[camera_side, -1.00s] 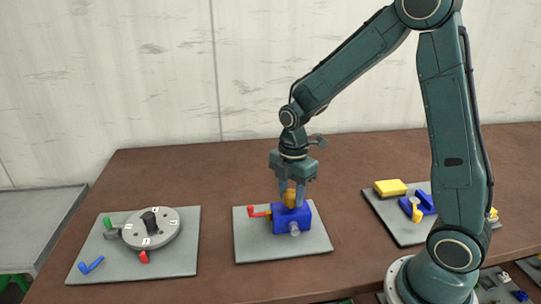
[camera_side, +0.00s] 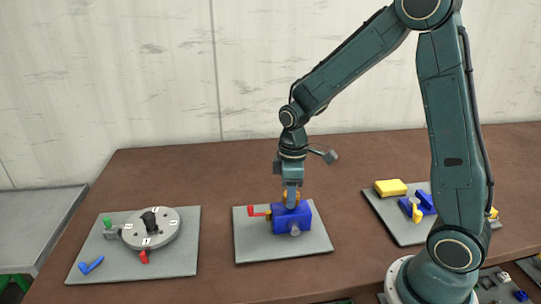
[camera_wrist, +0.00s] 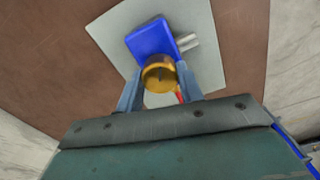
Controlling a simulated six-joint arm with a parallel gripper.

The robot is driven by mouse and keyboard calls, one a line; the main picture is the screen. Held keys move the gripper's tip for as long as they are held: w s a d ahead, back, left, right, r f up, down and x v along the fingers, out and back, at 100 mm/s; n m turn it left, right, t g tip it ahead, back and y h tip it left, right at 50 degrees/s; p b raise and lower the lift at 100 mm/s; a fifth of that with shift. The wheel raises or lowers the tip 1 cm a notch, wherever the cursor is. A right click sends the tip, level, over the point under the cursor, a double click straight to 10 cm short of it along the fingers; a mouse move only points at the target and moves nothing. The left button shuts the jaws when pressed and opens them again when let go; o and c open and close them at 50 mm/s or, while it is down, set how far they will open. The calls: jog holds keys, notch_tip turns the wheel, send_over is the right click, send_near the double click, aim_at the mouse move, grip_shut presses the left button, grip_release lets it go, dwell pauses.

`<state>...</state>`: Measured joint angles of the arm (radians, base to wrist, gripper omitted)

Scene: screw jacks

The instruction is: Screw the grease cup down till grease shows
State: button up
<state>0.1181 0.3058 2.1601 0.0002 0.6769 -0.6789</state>
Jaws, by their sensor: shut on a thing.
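The grease cup (camera_wrist: 158,75) is a brass-coloured round cap on top of a blue block (camera_side: 291,218). In the wrist view its round top faces the camera, with a dark mark on it. My gripper (camera_wrist: 160,88) is shut on the cup, one finger on each side. In the side view my gripper (camera_side: 291,195) points straight down and hides most of the cup. A clear or pale stub (camera_side: 295,230) sticks out of the block's front. I cannot make out any grease. A red lever (camera_side: 258,211) sits at the block's left.
The block stands on a grey plate (camera_side: 258,248). To the left is another plate with a grey dial (camera_side: 151,228), a red handle and a blue piece. To the right is a plate with yellow and blue parts (camera_side: 391,187). Bare brown table lies between the plates.

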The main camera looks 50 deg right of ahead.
jog(key=shift+r+m, duration=0.15)
jog(key=shift+m, duration=0.95)
jog(key=o, duration=1)
notch_tip(320, 180, up, 14)
